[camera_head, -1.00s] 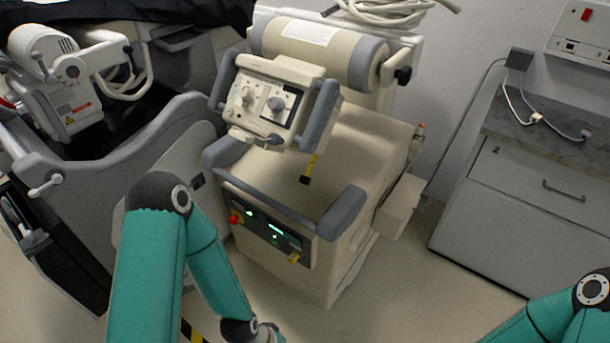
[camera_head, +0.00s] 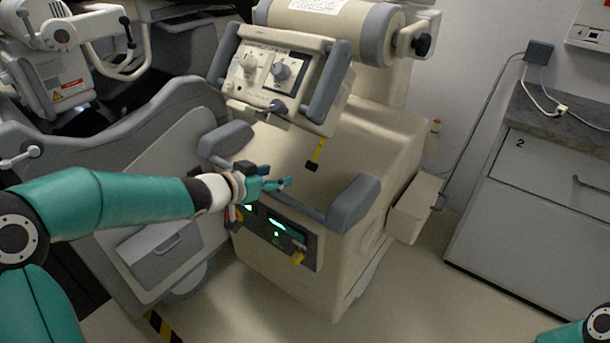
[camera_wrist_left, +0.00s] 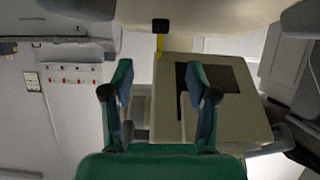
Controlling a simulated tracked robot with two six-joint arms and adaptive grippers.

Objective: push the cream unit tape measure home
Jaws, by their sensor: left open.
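The tape measure (camera_head: 318,153) is a short yellow strip with a black end, hanging below the control panel of the cream unit (camera_head: 345,240). It also shows in the left wrist view (camera_wrist_left: 160,45), top centre, with its black end above the yellow. My left gripper (camera_head: 285,183) is left of the tape and a little lower, apart from it, over the unit's front handle. In the left wrist view its two fingers (camera_wrist_left: 160,80) are spread with nothing between them, and the tape lines up with the gap. My right gripper is out of the picture.
The control panel (camera_head: 282,75) overhangs the tape. Grey bumpers (camera_head: 352,203) stand up at the unit's front corners. A grey unit (camera_head: 150,140) is on the left and a drawer cabinet (camera_head: 540,210) on the right, with open floor before it.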

